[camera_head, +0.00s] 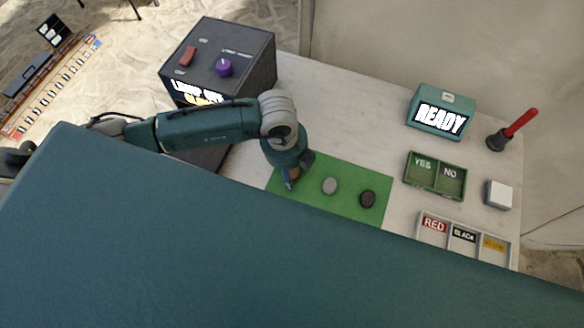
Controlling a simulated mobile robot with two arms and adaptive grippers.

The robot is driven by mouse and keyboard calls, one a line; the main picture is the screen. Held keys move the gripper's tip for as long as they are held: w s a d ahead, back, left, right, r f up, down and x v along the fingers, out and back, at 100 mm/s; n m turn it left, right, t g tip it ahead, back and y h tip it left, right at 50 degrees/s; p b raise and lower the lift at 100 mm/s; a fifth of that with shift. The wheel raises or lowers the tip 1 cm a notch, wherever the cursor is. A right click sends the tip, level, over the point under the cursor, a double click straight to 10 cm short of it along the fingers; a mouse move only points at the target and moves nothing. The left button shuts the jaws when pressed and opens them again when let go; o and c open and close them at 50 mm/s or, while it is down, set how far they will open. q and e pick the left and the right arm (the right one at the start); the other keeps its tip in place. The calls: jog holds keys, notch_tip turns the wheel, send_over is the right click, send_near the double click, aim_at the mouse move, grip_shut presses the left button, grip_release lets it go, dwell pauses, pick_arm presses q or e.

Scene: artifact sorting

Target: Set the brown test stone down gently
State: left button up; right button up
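The brown test stone (294,173) shows as a small brown patch between the fingers of my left gripper (297,174). The gripper points down over the left part of the green mat (345,207), with a finger on either side of the stone, and looks shut on it. Whether the stone touches the mat is hard to tell. A grey stone (330,186) and a dark stone (367,199) lie on the mat to the right, apart from the gripper. My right gripper is not in view.
A dark box with a purple knob (224,67) stands behind my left arm. To the right are a READY display (441,111), a YES/NO tray (434,194), a colour-labelled tray (448,246), a white block (498,195) and a red-handled tool (520,123). My teal body hides the front.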

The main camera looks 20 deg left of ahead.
pick_arm(q)
notch_tip(320, 180, up, 12)
jog(key=a+b, duration=0.1)
jog(key=shift+s+r, duration=0.15)
jog(key=shift+s, duration=0.25)
dwell(0.6)
